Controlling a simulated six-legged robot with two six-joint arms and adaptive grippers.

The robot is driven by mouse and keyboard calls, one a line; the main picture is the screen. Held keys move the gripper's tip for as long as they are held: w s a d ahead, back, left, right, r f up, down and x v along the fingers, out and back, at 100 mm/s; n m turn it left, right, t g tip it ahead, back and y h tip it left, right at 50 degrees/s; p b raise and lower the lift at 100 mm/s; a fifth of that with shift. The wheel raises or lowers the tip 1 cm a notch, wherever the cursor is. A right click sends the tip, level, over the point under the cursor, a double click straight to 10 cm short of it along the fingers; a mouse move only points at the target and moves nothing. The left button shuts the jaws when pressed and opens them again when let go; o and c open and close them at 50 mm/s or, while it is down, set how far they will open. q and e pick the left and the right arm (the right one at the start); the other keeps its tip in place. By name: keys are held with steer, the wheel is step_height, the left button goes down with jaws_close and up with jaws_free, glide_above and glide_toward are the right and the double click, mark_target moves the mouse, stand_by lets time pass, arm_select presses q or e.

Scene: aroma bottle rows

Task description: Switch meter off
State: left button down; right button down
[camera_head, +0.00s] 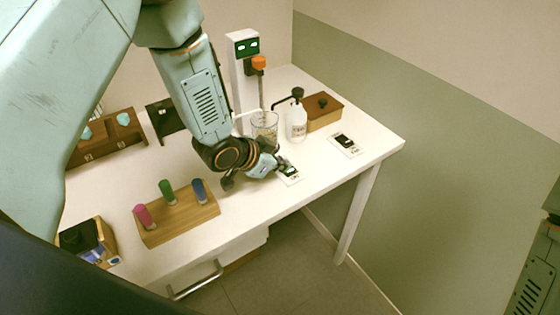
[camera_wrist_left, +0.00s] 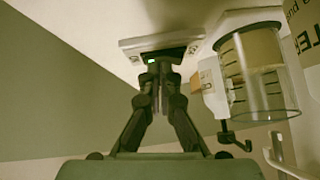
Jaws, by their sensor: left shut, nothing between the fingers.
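A small white switch plate (camera_head: 291,179) with a dark rocker and a green light lies on the white table near its front edge. It also shows in the left wrist view (camera_wrist_left: 135,44), its green light lit just beside my fingertips. My left gripper (camera_head: 278,167) is shut and empty, right at this switch; it also shows in the wrist view (camera_wrist_left: 162,72). The fingertips look to be at or very near the rocker, but I cannot tell contact. A white column device (camera_head: 238,85) with a lit green display (camera_head: 247,47) and an orange knob stands behind. My right gripper is out of view.
A second switch plate (camera_head: 345,146) lies to the right. A wooden rack (camera_head: 180,226) with coloured bottles is front left. Clear tabletop lies toward the right corner.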

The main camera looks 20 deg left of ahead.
arm_select(q)
steer(key=shift+w, duration=0.1)
steer(key=shift+r+p, duration=0.4)
steer(key=r+p, duration=0.3)
steer(key=r, duration=0.1)
steer(key=shift+s+d, duration=0.25)
steer(key=v, duration=0.9)
steer(key=shift+s+a, duration=0.25)
steer(key=shift+s, duration=0.15)
steer(key=shift+w+f, duration=0.1)
steer(key=shift+f, duration=0.05)
